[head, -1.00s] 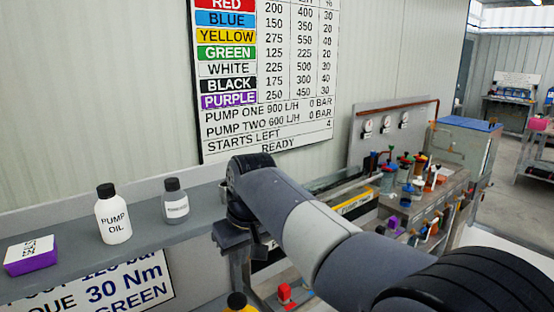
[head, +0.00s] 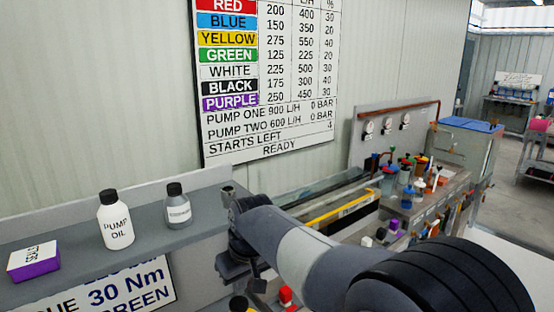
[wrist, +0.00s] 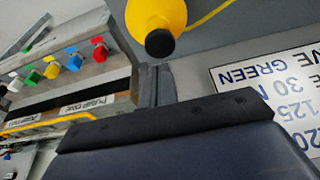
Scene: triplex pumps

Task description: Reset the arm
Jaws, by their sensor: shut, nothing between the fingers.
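My arm (head: 300,250) reaches across the head view from the lower right, its wrist end in front of the grey shelf's right end. My gripper (wrist: 156,70) shows in the wrist view with its two dark fingers together and nothing between them. A yellow bottle with a black cap (wrist: 158,14) is just beyond the fingertips in the wrist view; I cannot tell if they touch. In the head view only the black cap (head: 239,303) and a bit of yellow show at the bottom edge.
The grey shelf (head: 70,285) holds a white pump oil bottle (head: 116,222), a grey bottle (head: 178,208) and a purple-and-white box (head: 34,261). A table of settings (head: 268,80) hangs on the wall.

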